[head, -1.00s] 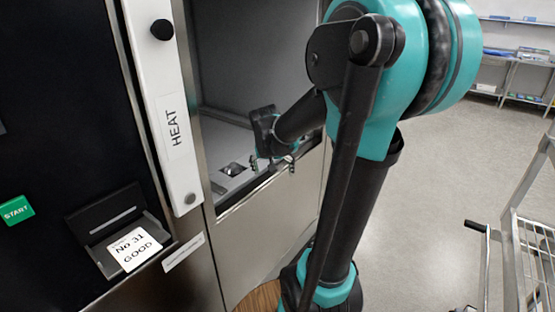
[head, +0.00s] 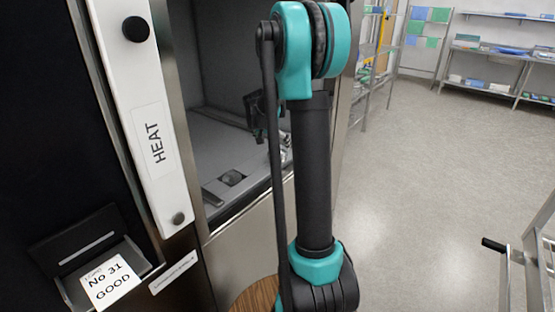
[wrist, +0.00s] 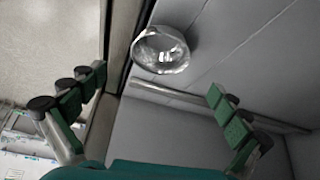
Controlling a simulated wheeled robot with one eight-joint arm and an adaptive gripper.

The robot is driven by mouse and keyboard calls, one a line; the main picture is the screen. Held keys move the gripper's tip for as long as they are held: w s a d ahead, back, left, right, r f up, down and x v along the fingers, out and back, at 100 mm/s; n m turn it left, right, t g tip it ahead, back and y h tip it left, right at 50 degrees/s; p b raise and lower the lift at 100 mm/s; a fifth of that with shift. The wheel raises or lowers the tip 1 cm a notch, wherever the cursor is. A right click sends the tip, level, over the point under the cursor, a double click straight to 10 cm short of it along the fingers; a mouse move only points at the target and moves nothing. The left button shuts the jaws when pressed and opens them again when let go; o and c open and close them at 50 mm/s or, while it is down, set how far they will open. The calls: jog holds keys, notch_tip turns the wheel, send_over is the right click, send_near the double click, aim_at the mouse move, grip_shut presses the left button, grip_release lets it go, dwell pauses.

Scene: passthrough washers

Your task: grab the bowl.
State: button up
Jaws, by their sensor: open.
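A shiny metal bowl (wrist: 162,52) shows at the top middle of the wrist view. It stands on the grey floor of the washer chamber, close to the chamber's metal edge. My gripper (wrist: 155,86) is open, with its green-padded fingers spread wide to the left and right in the lower part of the wrist view. The bowl lies beyond the fingertips and is not between the pads. In the head view my arm covers most of the gripper, and I cannot make out the bowl there.
The washer chamber (head: 215,150) is open, with a square drain (head: 232,178) in its floor. A white HEAT panel (head: 150,130) borders the opening on the left. A metal rack or cart (head: 535,262) stands at right. The floor (head: 420,170) between is clear.

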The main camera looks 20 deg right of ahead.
aim_at(278, 153)
jog(key=shift+x, duration=3.8)
jog(key=shift+s+a+f, duration=0.1)
jog(key=shift+s+a, duration=0.05)
jog(key=shift+s, duration=0.05)
jog(key=shift+c, duration=0.2)
jog(key=c, duration=1.2)
jog(key=shift+c, duration=0.3)
